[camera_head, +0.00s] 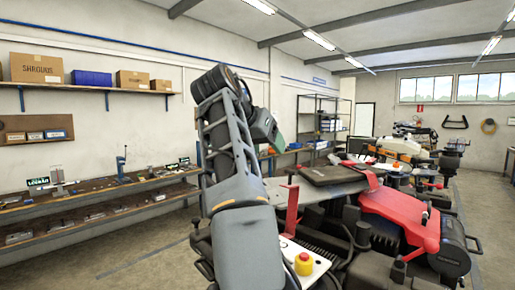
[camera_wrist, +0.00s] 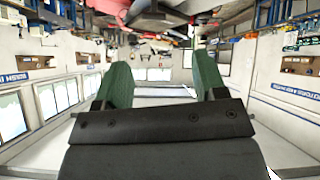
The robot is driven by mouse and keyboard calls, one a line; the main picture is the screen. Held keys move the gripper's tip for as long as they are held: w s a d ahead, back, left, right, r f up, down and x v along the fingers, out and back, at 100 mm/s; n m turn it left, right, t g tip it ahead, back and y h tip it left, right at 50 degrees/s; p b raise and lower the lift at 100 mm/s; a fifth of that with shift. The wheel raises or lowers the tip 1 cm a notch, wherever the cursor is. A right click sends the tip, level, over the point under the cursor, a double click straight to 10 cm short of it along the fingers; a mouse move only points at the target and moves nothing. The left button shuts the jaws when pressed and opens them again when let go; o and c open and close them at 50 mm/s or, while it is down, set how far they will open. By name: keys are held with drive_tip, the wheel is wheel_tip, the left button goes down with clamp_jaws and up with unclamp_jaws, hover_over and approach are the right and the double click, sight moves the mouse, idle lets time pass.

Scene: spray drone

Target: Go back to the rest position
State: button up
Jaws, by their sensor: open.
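My arm rises in front of the body camera in the head view. My gripper (camera_head: 266,128) shows only partly there, as a green finger past the arm's upper end. In the wrist view my gripper (camera_wrist: 163,82) has its two green fingers wide apart, with nothing between them. The room appears upside down in the wrist view. No object is held. The red spray drone (camera_head: 402,222) stands to the right of my arm in the head view, apart from the gripper.
A long workbench (camera_head: 95,208) with tools runs along the left wall. A shelf (camera_head: 95,88) with cardboard boxes and a blue bin hangs above it. A red emergency button (camera_head: 304,263) is low, right of my arm. The floor at lower left is clear.

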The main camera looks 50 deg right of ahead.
drive_tip(key=shift+f, duration=0.1)
drive_tip(key=w+a+f+n+t+y+b, duration=0.1)
drive_tip(key=w+a+f+n, duration=0.1)
drive_tip(key=a+f+n, duration=0.3)
drive_tip(key=w+a+f+n+t+y+b, duration=0.1)
drive_tip(key=w+a+f+t+y, duration=0.15)
drive_tip(key=f, duration=0.35)
drive_tip(key=w+a+f+n+t+y, duration=0.1)
drive_tip(key=w+a+f+n, duration=0.15)
drive_tip(key=a+f, duration=0.3)
drive_tip(key=s+a+f+n+y, duration=0.1)
drive_tip(key=s+a+f+n, duration=0.1)
drive_tip(key=a+f, duration=0.3)
drive_tip(key=s+a+f+n+y+b, duration=0.1)
drive_tip(key=a+f, duration=0.4)
drive_tip(key=f, duration=0.8)
drive_tip(key=s+a+f+n+y+b, duration=0.1)
drive_tip(key=s+a+f+n+y, duration=0.2)
drive_tip(key=f, duration=0.6)
drive_tip(key=shift+s+a+f+n, duration=0.2)
drive_tip(key=shift+s+a+n, duration=0.35)
drive_tip(key=shift+s+a, duration=0.45)
drive_tip(key=shift+d+y, duration=0.15)
drive_tip(key=shift+y, duration=0.1)
